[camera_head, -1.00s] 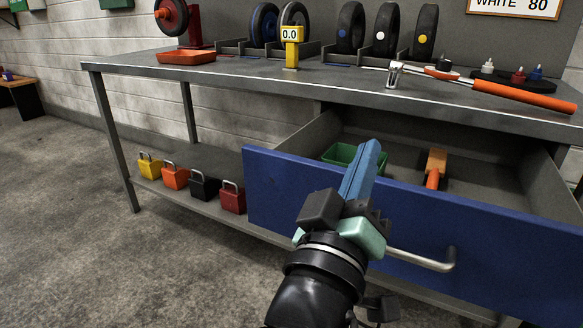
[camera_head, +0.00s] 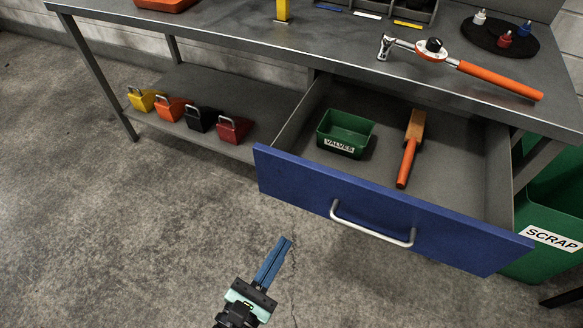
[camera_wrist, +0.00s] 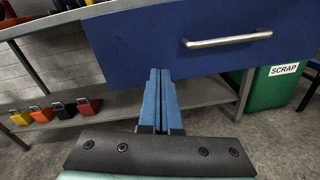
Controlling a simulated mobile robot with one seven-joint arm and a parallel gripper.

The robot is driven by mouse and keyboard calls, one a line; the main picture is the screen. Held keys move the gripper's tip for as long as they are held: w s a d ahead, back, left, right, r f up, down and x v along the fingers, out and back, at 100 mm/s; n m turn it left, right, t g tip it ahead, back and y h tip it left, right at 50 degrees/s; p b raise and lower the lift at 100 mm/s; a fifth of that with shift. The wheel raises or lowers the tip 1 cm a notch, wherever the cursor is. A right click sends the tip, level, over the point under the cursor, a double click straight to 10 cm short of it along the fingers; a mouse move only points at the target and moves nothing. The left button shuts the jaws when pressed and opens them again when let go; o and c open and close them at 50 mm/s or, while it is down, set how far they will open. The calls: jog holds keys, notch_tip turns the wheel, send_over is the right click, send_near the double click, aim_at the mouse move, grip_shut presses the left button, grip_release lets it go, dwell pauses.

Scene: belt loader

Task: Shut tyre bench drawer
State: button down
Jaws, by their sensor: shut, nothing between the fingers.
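The tyre bench drawer (camera_head: 310,190) has a blue front and a silver bar handle (camera_head: 370,228). It stands pulled out from the bench. Its blue front also shows in the wrist view (camera_wrist: 140,40), with the handle (camera_wrist: 228,39) to the upper right. Inside the drawer are a green box labelled VALVES (camera_head: 345,133) and a tool with an orange grip and wooden block (camera_head: 410,150). My gripper (camera_head: 284,243) has its blue fingers together and empty. It is in front of the drawer, left of the handle and apart from it. The fingers also show in the wrist view (camera_wrist: 159,75).
The bench top (camera_head: 240,45) carries an orange-handled wrench (camera_head: 465,70) and a black disc with small bottles (camera_head: 500,38). Several padlocks (camera_head: 170,109) sit on the lower shelf. A green SCRAP bin (camera_head: 550,215) stands right of the drawer. The floor in front is clear.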

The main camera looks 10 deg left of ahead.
jog(key=s+a+n, duration=0.1)
jog(key=s+n, duration=0.1)
jog(key=n, duration=0.1)
send_near(306, 192)
jog(key=shift+t+y, duration=0.3)
jog(key=shift+y, duration=0.1)
jog(key=x, duration=0.4)
jog(key=b+x, duration=0.1)
jog(key=x, duration=0.2)
jog(key=shift+s+d+f, duration=0.15)
jog(key=shift+d, duration=0.1)
